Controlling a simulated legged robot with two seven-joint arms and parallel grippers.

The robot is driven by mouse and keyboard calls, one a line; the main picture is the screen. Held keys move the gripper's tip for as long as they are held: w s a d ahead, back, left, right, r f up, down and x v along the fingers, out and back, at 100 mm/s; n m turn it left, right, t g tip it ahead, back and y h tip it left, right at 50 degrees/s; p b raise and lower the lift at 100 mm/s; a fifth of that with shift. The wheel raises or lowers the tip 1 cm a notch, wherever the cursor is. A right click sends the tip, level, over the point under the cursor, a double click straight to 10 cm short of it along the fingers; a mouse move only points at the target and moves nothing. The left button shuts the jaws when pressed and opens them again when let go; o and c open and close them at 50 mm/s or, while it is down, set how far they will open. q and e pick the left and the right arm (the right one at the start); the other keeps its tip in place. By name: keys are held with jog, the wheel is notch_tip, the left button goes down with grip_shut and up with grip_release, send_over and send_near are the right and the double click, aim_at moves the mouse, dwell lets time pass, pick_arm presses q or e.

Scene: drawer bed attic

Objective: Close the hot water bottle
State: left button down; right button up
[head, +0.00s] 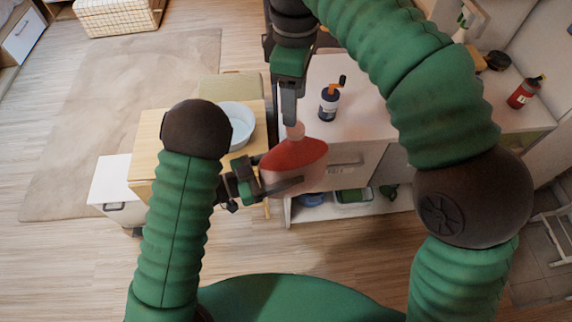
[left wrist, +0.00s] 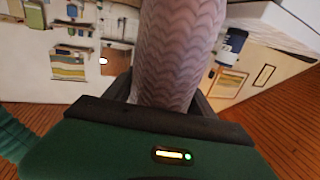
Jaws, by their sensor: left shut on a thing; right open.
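The hot water bottle (head: 292,154), red on top with a paler pink lower part, is held above the floor in front of the white cabinet. My left gripper (head: 278,188) is shut on its lower body from the left. In the left wrist view its pink knit-patterned side (left wrist: 178,50) stands between the fingers. A pale pink neck or stopper (head: 295,130) sticks up from its top; I cannot tell whether it is closed. My right gripper (head: 291,116) is open, pointing down directly above this neck. Its fingertips are very close to it; contact is unclear.
A white bowl (head: 240,121) sits on a wooden table (head: 146,150) at left. A red bottle (head: 522,94) stands far right. The rug (head: 130,90) is clear.

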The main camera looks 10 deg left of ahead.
jog(key=n, duration=0.2)
jog(key=r+n, duration=0.1)
jog(key=n, duration=0.1)
jog(key=shift+d, duration=0.15)
jog(key=shift+f, duration=0.1)
notch_tip(320, 180, down, 8)
jog(key=shift+r, duration=0.1)
